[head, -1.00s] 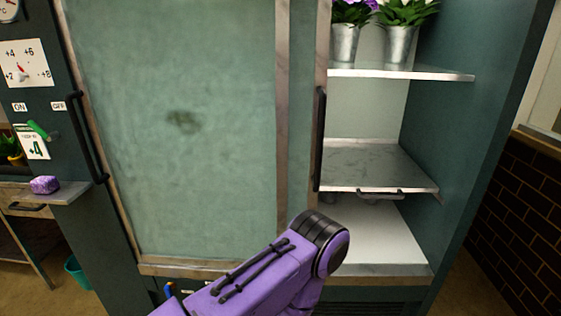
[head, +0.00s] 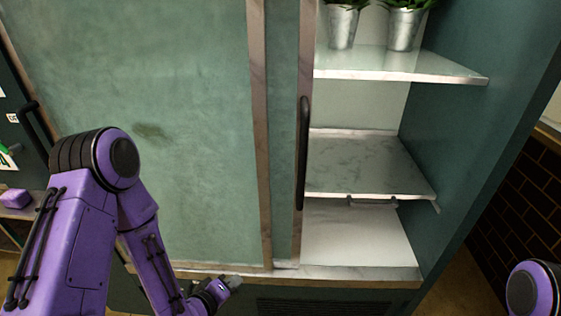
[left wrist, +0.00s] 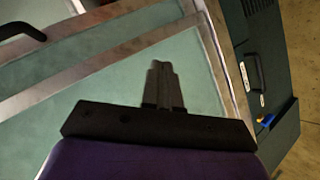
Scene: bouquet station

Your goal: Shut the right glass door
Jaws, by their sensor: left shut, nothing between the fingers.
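The right glass door (head: 283,140) shows as a narrow teal strip with a pale frame. The rest of it appears hidden behind the left door (head: 190,90). Its dark upright handle (head: 303,150) is on its right edge. The right half of the cabinet stands open. My left gripper (head: 234,282) is low in front of the cabinet, near the bottom rail, left of and below the handle and apart from it. Its fingers also show in the left wrist view (left wrist: 161,75), closed together and empty. Part of my right arm shows at the lower right; its gripper is out of view.
The open half has a glass shelf (head: 400,62) with metal flower buckets (head: 342,28), and a marbled shelf (head: 370,165) with a bar under its front edge. A dark brick wall (head: 520,190) stands at the right.

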